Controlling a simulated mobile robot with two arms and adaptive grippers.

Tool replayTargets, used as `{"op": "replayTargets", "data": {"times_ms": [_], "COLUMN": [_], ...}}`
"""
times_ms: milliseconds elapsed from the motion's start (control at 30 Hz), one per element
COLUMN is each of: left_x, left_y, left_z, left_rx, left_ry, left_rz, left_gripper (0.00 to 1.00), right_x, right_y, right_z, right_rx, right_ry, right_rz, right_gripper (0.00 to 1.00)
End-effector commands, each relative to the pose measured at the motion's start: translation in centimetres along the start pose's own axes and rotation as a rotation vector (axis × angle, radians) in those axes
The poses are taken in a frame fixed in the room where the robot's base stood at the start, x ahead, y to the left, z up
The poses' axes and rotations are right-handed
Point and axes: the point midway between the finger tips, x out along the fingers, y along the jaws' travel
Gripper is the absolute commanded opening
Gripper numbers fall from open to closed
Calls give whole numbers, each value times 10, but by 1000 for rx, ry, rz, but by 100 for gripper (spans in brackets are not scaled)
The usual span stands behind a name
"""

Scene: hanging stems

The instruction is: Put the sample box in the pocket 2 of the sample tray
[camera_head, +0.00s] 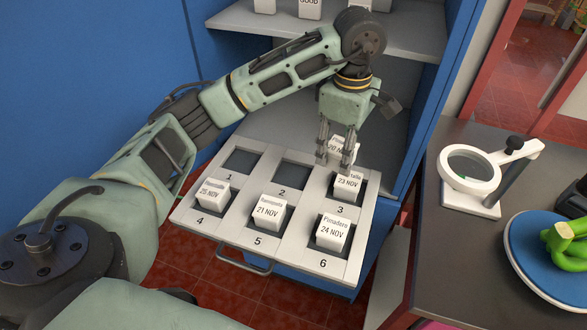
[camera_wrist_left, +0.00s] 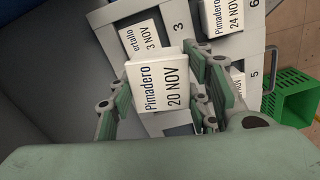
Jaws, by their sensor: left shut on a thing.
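My left gripper (camera_head: 337,158) is shut on a white sample box (camera_head: 343,146), held upright above the back edge of the sample tray (camera_head: 268,235), behind pocket 3. In the left wrist view, the box (camera_wrist_left: 158,88) reads "Pimadero 20 NOV" and sits between the fingers of the gripper (camera_wrist_left: 160,78). Pocket 2 (camera_head: 292,176) is empty and lies to the left of the held box in the head view. Pocket 1 (camera_head: 240,163) is empty too. The gripper fingers partly hide the held box in the head view. My right gripper is not in view.
Other white boxes stand in pocket 3 (camera_head: 347,186), pocket 4 (camera_head: 211,193), pocket 5 (camera_head: 269,212) and pocket 6 (camera_head: 332,233). A shelf (camera_head: 300,28) is above. A dark counter (camera_head: 455,235) with a magnifier (camera_head: 470,172) is right. A green crate (camera_wrist_left: 290,98) shows in the wrist view.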

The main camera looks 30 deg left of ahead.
Motion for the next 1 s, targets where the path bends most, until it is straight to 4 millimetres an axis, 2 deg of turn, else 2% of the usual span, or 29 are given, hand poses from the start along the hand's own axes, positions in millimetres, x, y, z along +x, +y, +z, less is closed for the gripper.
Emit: {"op": "replayTargets", "data": {"times_ms": [100,267,533,700,833,1000], "left_x": [1,11,44,64,72,87], "left_y": [6,8,2,0,0,0], "left_z": [-2,-16,-77,-107,-119,-121], "left_rx": [-138,-206,-208,-204,-201,-200], "left_ry": [-2,-1,4,1,1,0], "left_rz": [-2,-3,-5,-3,0,-3], "left_gripper": [17,17,17,17,17,17], "right_x": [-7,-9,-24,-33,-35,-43], "right_y": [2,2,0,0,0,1], "right_z": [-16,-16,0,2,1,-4], "right_rx": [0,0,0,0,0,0], "right_ry": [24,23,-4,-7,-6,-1], "right_rz": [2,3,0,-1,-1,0], "right_gripper": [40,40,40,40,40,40]}}
